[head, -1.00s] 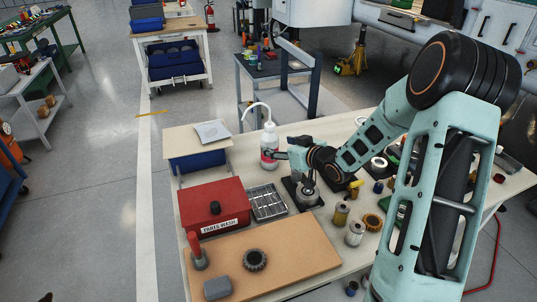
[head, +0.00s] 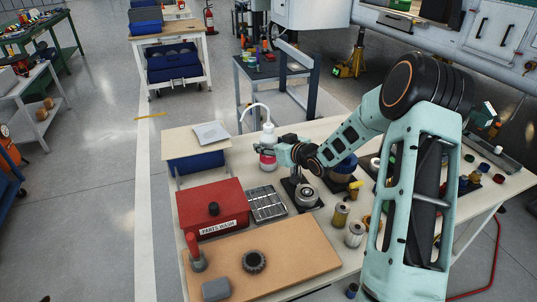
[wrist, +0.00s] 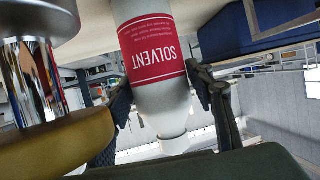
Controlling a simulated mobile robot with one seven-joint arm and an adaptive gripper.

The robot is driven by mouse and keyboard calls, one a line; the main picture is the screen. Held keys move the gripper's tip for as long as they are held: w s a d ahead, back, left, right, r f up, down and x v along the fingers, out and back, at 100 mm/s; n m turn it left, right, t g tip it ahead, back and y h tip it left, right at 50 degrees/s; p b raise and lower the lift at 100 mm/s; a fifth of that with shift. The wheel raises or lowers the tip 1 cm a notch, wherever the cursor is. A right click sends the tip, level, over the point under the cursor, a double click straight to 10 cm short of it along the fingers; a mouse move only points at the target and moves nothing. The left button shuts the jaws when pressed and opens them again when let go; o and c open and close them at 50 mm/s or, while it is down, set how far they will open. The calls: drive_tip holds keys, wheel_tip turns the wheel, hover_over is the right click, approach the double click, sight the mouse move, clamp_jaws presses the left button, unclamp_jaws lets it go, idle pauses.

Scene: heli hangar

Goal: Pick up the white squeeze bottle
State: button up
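The white squeeze bottle (head: 268,136) stands upright on the workbench beyond my gripper in the head view. It has a red band and a bent white spout. In the wrist view the bottle (wrist: 157,50) appears upside down, with its red label reading SOLVENT. My gripper (head: 268,152) is level with its body in the head view. In the wrist view my gripper (wrist: 160,92) has one dark finger on each side of the bottle. The fingers look open, very close to its sides; contact is not clear. The fingers partly hide the bottle in the head view.
A red parts-wash box (head: 208,207), a metal tray (head: 267,205) and a round metal part on a dark base (head: 306,195) stand close by. A blue bin with a pale top (head: 197,155) is left of the bottle. Cans (head: 341,214) stand to the right.

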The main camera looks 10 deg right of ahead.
drive_tip(key=c, duration=0.4)
drive_tip(key=shift+r, duration=0.1)
